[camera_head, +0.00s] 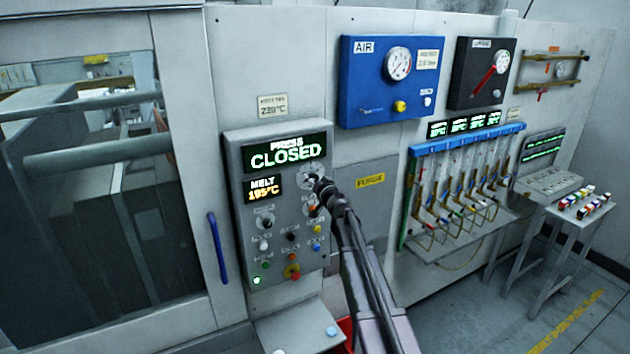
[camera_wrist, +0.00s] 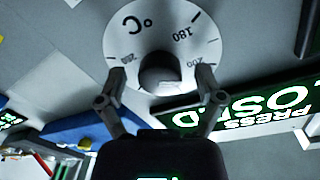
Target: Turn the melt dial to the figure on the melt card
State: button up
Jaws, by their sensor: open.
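The melt dial (camera_head: 306,172) is a round white-faced dial on the grey press panel, partly hidden behind my gripper (camera_head: 320,186) in the head view. In the wrist view its white face (camera_wrist: 190,18) bears "°C", "180" and "200", with a dark knob (camera_wrist: 160,70) at its middle. My open gripper (camera_wrist: 160,76) has one finger on each side of the knob; contact is not clear. The melt card (camera_head: 272,105) is a small pale label above the panel, seeming to read 239 °C, though its small print is blurred. The melt display (camera_head: 262,189) reads 195 °C.
The lit press display (camera_head: 284,153) reads "CLOSED". Several small knobs and buttons (camera_head: 291,272) sit below the dial. A purge plate (camera_head: 370,181) lies right of the panel, and the blue air box (camera_head: 372,100) is above right. A blue handle (camera_head: 217,248) stands left.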

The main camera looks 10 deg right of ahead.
jog(key=c, duration=1.1)
jog(key=shift+c, duration=0.2)
jog(key=shift+m, duration=0.4)
jog(key=m, duration=0.4)
jog(key=shift+r+p, duration=0.1)
jog(key=shift+p, duration=0.2)
jog(key=m, duration=0.4)
jog(key=shift+m+g, duration=0.3)
jog(key=m, duration=0.4)
jog(key=shift+y+p, duration=0.3)
jog(key=shift+p, duration=0.05)
jog(key=m, duration=0.4)
jog(key=shift+m, duration=0.3)
